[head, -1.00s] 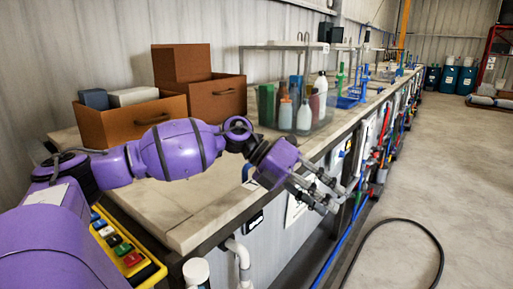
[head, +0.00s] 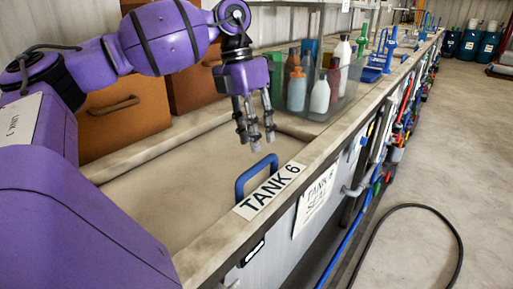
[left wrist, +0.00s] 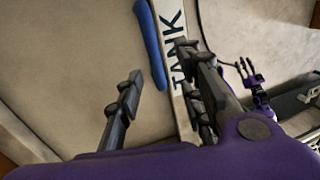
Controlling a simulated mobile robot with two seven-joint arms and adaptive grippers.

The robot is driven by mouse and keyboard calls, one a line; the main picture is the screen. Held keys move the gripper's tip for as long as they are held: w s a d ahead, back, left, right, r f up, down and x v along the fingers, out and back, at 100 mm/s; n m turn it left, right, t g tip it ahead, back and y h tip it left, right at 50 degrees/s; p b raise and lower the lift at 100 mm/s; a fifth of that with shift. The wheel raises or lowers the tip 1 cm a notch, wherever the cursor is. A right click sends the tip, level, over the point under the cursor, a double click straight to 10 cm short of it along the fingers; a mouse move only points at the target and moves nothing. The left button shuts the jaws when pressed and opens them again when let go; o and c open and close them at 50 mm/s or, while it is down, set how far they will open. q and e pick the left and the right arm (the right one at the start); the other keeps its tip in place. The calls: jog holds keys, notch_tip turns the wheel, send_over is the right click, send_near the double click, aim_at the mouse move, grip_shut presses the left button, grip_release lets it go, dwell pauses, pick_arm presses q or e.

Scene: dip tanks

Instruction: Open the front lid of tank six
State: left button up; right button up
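The front lid of tank six (head: 185,165) is a flat beige panel lying closed in the bench top. Its blue loop handle (head: 256,176) stands up near the front edge, beside the "TANK 6" label (head: 268,192). My left gripper (head: 254,142) hangs above the handle with fingers pointing down, apart and empty. In the left wrist view the blue handle (left wrist: 150,45) lies beyond the open fingers (left wrist: 158,98), not touched as far as I see. My right gripper (left wrist: 250,72) shows small at the right of the left wrist view, its fingers apart.
Brown boxes (head: 125,115) stand behind the lid on the left. Bottles (head: 320,92) stand in a clear bin (head: 352,83) at the back. A pipe and blue hose (head: 345,245) run along the bench front. A black hose (head: 459,245) lies on the otherwise open floor.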

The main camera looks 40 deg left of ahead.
aim_at(256, 165)
pick_arm(q)
jog(key=x, duration=0.4)
jog(key=p+x, duration=0.1)
jog(key=x, duration=0.2)
jog(key=shift+s+a+f, duration=0.1)
jog(key=shift+a+f, duration=0.05)
jog(key=shift+a, duration=0.25)
grip_shut()
